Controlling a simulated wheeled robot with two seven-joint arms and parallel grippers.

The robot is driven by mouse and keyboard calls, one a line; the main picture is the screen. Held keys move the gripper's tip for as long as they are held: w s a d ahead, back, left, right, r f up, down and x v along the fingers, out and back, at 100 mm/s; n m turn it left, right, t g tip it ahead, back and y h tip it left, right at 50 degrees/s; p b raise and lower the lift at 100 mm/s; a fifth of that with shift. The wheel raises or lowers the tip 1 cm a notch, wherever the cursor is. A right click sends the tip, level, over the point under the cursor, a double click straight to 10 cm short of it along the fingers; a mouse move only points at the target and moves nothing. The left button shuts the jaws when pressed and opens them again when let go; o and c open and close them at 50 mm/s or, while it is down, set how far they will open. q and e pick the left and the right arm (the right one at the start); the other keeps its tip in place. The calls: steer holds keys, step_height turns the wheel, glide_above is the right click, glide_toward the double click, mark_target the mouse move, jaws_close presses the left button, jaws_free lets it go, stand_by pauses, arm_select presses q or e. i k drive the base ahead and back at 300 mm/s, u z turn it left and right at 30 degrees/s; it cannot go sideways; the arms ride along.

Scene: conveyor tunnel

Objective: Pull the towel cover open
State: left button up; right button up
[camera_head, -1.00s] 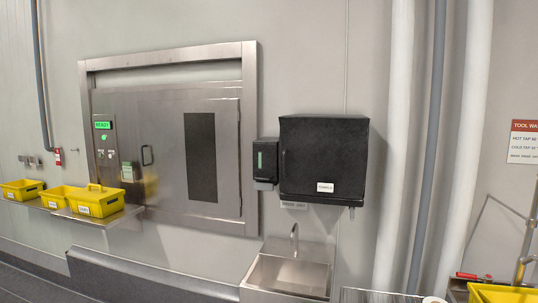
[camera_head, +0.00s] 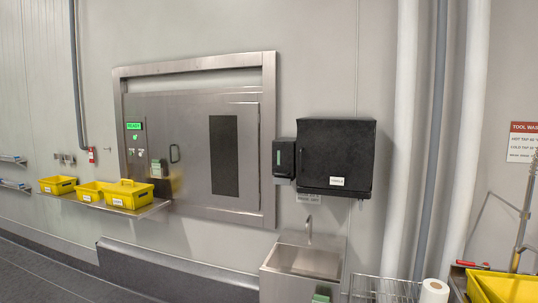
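The towel cover (camera_head: 336,158) is a black box on the wall, right of centre in the head view. A small white label sits low on its front, and the front looks closed.
A narrow black dispenser (camera_head: 284,158) hangs beside the cover's left side. A steel sink (camera_head: 308,260) stands below, with a wire rack (camera_head: 385,290) and paper roll (camera_head: 434,292) to its right. Vertical pipes (camera_head: 402,140) rise right of the cover. Yellow bins (camera_head: 128,194) sit on a left shelf.

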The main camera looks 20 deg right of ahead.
mark_target(331, 154)
steer(key=u, duration=0.35)
steer(key=i, duration=1.55)
steer(key=z, duration=0.2)
